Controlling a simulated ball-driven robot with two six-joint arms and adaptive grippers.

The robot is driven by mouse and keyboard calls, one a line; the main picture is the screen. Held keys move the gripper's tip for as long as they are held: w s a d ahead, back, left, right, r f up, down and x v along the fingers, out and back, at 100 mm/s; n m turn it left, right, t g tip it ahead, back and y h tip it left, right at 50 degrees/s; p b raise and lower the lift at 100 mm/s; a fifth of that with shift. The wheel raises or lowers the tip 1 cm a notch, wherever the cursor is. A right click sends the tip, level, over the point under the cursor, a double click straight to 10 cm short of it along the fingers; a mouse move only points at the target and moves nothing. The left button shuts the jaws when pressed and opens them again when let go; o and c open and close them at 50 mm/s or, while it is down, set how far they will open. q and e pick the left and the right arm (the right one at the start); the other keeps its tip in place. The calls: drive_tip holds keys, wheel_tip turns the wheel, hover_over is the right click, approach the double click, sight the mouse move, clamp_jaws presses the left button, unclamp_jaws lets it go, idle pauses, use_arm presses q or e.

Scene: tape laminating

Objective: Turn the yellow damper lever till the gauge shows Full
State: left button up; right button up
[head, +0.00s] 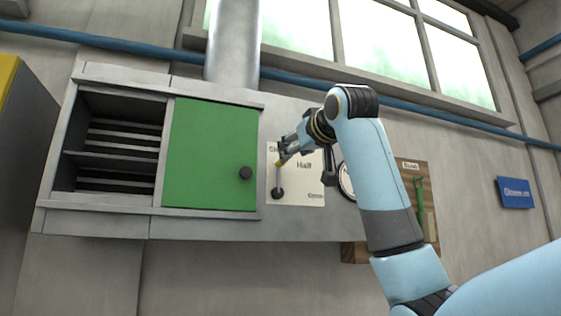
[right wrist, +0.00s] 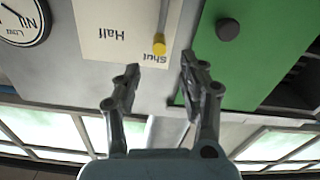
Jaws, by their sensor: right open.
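The damper lever (head: 279,180) has a grey rod, a dark pivot at its lower end and a yellow tip. It stands almost upright on a pale plate (head: 310,176) marked Shut and Half, its tip by Shut. In the right wrist view, which is upside down, the yellow tip (right wrist: 159,46) lies between the lines of my right gripper's open fingers (right wrist: 160,66). My right gripper (head: 284,155) is at the tip in the head view; I cannot tell if they touch. The gauge (right wrist: 22,18) shows Low and Nil; my arm partly hides it in the head view (head: 346,182).
A green door (head: 210,155) with a dark knob (head: 246,173) is left of the plate. Open shelves (head: 115,150) are further left. A wooden board (head: 418,185) with a green handle and a blue sign (head: 515,194) are to the right.

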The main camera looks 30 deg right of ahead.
drive_tip(key=p+x, duration=0.2)
drive_tip(key=x, duration=0.5)
drive_tip(key=shift+w+r+p, duration=0.1)
drive_tip(key=shift+w+p, duration=0.15)
drive_tip(key=shift+p, duration=0.1)
use_arm(q)
drive_tip(key=r, duration=0.1)
drive_tip(key=s+r, duration=0.1)
drive_tip(key=r, duration=0.1)
drive_tip(key=shift+s, duration=0.1)
use_arm(e)
drive_tip(key=shift+w+d, duration=0.15)
drive_tip(key=shift+w, duration=0.2)
use_arm(q)
drive_tip(key=shift+d, duration=0.1)
use_arm(e)
drive_tip(key=shift+c, duration=0.4)
clamp_jaws()
